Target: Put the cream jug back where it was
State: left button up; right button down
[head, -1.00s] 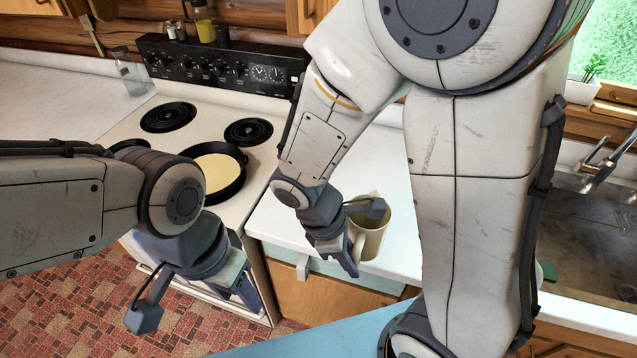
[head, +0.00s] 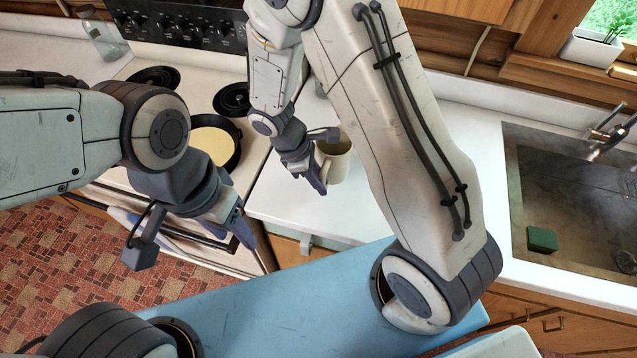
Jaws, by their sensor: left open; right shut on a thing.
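The cream jug (head: 338,158) is a pale cream-coloured jug at the white counter, right of the stove. It looks upright, and its handle is on the side towards my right gripper. My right gripper (head: 318,180) is shut on the jug, at its handle side. I cannot tell whether the jug's base touches the counter. My arm hides part of the counter behind and to the right of the jug. My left gripper (head: 236,226) is open and empty, in front of the stove, away from the jug.
A black pan (head: 213,143) with a pale yellow filling sits on the stove (head: 185,100). The white counter (head: 285,198) is clear just left of and in front of the jug. At the right is a sink (head: 560,195) with a green sponge (head: 542,239).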

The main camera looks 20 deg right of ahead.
jog(key=f, duration=0.2)
jog(key=w+f+p, duration=0.1)
jog(key=f, duration=0.1)
jog(key=shift+f, duration=0.25)
jog(key=shift+w+f, duration=0.1)
jog(key=shift+f, duration=0.05)
jog(key=shift+f, duration=0.2)
jog(key=c, duration=0.8)
grip_release()
jog(key=shift+o, duration=0.2)
jog(key=shift+r, duration=0.1)
